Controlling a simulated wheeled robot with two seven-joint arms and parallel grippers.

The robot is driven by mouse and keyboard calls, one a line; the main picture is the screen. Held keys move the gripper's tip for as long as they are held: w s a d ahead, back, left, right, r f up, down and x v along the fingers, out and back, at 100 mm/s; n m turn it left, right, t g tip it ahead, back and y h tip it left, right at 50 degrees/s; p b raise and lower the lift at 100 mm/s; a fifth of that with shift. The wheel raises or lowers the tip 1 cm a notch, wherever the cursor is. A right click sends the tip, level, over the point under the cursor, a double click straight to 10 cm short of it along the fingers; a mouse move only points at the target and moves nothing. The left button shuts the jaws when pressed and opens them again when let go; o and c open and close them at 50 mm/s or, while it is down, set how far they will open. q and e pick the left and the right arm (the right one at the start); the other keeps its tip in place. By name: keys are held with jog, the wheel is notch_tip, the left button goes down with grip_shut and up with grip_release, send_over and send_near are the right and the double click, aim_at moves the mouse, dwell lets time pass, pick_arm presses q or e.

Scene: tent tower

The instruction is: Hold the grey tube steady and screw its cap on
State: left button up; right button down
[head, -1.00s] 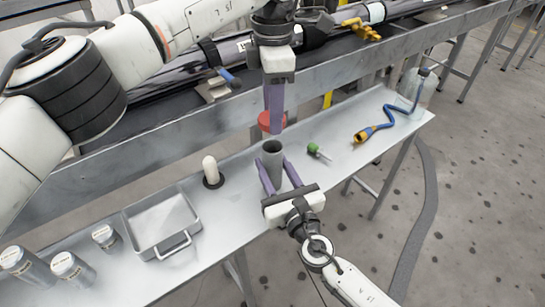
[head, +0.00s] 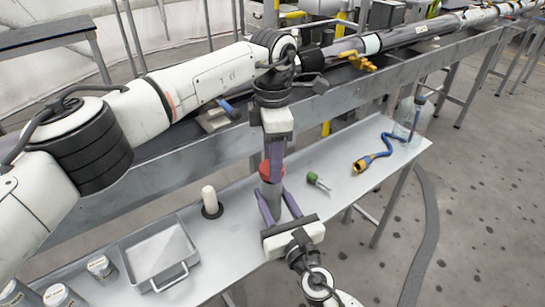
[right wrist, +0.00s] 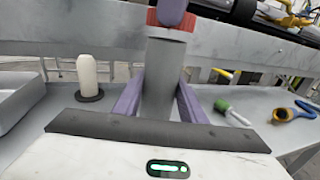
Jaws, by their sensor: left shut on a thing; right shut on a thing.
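The grey tube (head: 270,193) stands upright above the work table, and my right gripper (head: 277,196) is shut around it from the front. In the right wrist view the tube (right wrist: 163,85) sits between the purple fingers of that gripper (right wrist: 161,82). The red cap (head: 265,170) is at the tube's top end, in the shut fingers of my left gripper (head: 272,165), which points down from above.
A white rounded peg on a dark base (head: 210,200) and a grey tray (head: 126,262) lie to the left, with several metal jars (head: 101,267). A green-topped piece (head: 313,178) and a blue hose (head: 387,145) lie to the right. A conveyor rail (head: 170,152) runs behind.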

aim_at(272, 197)
pick_arm(q)
jog(key=shift+f, duration=0.65)
jog(key=shift+f, duration=0.6)
jog(key=m, duration=0.6)
jog(key=shift+m, duration=0.3)
jog(key=m, duration=0.6)
jog(key=shift+s+m, duration=0.1)
jog(key=shift+m, duration=0.2)
jog(key=m, duration=0.6)
jog(key=shift+a+m, duration=0.1)
jog(key=shift+m, duration=0.2)
jog(key=m, duration=0.6)
jog(key=o, duration=1)
